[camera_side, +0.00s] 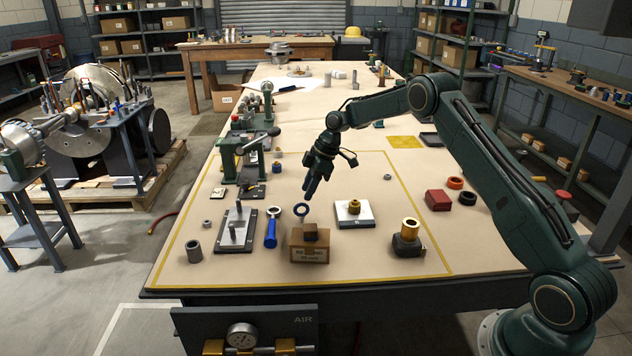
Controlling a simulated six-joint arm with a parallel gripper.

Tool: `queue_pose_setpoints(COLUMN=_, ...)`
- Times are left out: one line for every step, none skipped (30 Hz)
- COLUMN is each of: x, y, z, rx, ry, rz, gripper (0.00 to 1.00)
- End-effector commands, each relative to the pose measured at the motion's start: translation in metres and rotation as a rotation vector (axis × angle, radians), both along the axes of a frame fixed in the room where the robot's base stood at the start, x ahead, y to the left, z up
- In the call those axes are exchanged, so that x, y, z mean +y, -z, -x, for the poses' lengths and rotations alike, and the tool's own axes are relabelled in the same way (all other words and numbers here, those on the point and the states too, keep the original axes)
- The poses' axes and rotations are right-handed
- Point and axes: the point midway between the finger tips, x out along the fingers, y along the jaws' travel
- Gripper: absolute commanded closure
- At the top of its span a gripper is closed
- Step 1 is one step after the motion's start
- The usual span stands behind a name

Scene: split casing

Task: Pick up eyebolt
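A small dark blue-grey ring with a short stem, which looks like the eyebolt (302,210), stands just behind a brown box (309,252). Its lower end is hidden or too small to make out. My gripper (309,195) points down above the ring, its fingertips close over it. I cannot tell whether they touch it. The fingers overlap in this view, so their opening does not show clearly.
A white plate with a brass part (354,215) sits to the right. A brass-topped dark block (408,240) stands farther right. Bare table lies behind the gripper.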

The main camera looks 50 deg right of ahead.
Motion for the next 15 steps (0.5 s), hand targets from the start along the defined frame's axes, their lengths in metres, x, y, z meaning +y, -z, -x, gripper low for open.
queue_pose_setpoints(x=0.002, y=0.008, z=-0.002, rx=0.002, ry=-0.001, rz=0.0, gripper=0.64)
queue_pose_setpoints(x=0.004, y=0.011, z=-0.003, rx=0.001, ry=0.0, rz=0.0, gripper=0.64)
queue_pose_setpoints(x=0.005, y=0.016, z=-0.004, rx=0.001, ry=0.0, rz=0.0, gripper=0.64)
queue_pose_setpoints(x=0.006, y=0.019, z=-0.005, rx=0.001, ry=0.0, rz=0.0, gripper=0.64)
queue_pose_setpoints(x=0.007, y=0.022, z=-0.006, rx=0.0, ry=-0.001, rz=0.0, gripper=0.64)
queue_pose_setpoints(x=0.008, y=0.024, z=-0.007, rx=0.0, ry=-0.001, rz=0.0, gripper=0.64)
queue_pose_setpoints(x=0.009, y=0.026, z=-0.007, rx=0.0, ry=-0.001, rz=0.0, gripper=0.64)
queue_pose_setpoints(x=0.009, y=0.027, z=-0.007, rx=0.0, ry=-0.001, rz=0.0, gripper=0.64)
queue_pose_setpoints(x=0.009, y=0.028, z=-0.008, rx=-0.001, ry=-0.001, rz=0.001, gripper=0.64)
queue_pose_setpoints(x=0.009, y=0.029, z=-0.008, rx=-0.001, ry=-0.001, rz=0.001, gripper=0.64)
queue_pose_setpoints(x=0.009, y=0.029, z=-0.008, rx=-0.001, ry=-0.001, rz=0.001, gripper=0.64)
queue_pose_setpoints(x=0.01, y=0.03, z=-0.008, rx=-0.001, ry=-0.001, rz=0.001, gripper=0.64)
queue_pose_setpoints(x=0.009, y=0.03, z=-0.008, rx=-0.001, ry=-0.001, rz=0.001, gripper=0.64)
queue_pose_setpoints(x=0.009, y=0.03, z=-0.008, rx=-0.001, ry=0.0, rz=0.001, gripper=0.64)
queue_pose_setpoints(x=0.009, y=0.03, z=-0.008, rx=-0.001, ry=0.0, rz=0.001, gripper=0.64)
